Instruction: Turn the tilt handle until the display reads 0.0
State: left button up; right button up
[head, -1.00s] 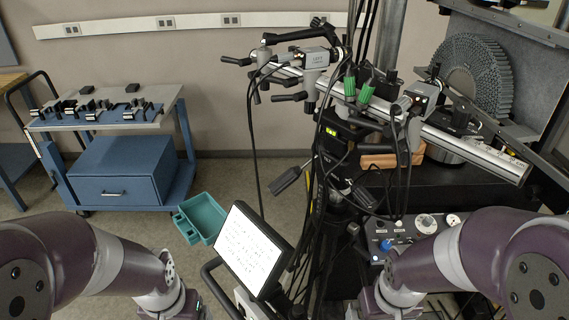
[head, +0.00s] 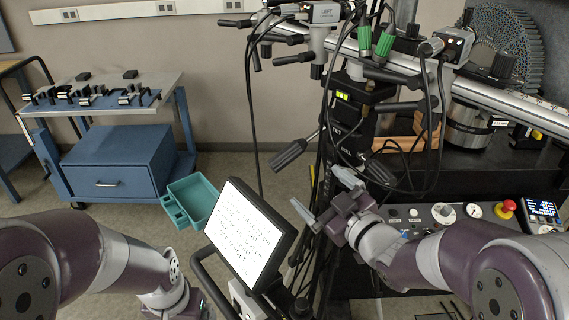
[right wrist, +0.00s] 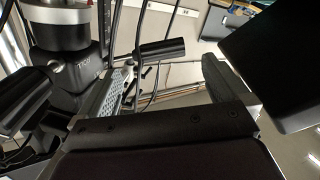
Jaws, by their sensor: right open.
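The tilt handle (head: 288,153) is a dark grip on a thin rod, pointing down and left from the black camera head marked TILT (head: 340,128). In the right wrist view a black grip (right wrist: 161,52), apparently this handle, shows beyond and between the fingers. The small display (head: 343,97) on the head glows yellow-green; its digits are too small to read. My right gripper (head: 327,195) is open and empty, below and right of the tilt handle, apart from it. Its fingers also frame the right wrist view (right wrist: 163,76). My left arm shows at lower left; its gripper is out of frame.
A second dark handle (head: 379,172) sits right of the head, close to my right gripper. Cables hang around the head. A tilted white screen (head: 245,232) stands left of my right gripper. A control panel (head: 480,212) with a red button lies right. A teal bin (head: 193,200) sits on the floor.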

aim_at(289, 161)
jog(key=shift+y, duration=0.3)
jog(key=x, duration=0.4)
jog(key=r+p+x, duration=0.1)
jog(key=x, duration=0.2)
jog(key=p+x, duration=0.1)
jog(key=x, duration=0.3)
jog(key=shift+w+a+r, duration=0.15)
jog(key=shift+a, duration=0.25)
jog(key=shift+w+a, duration=0.3)
jog(key=shift+w, duration=0.2)
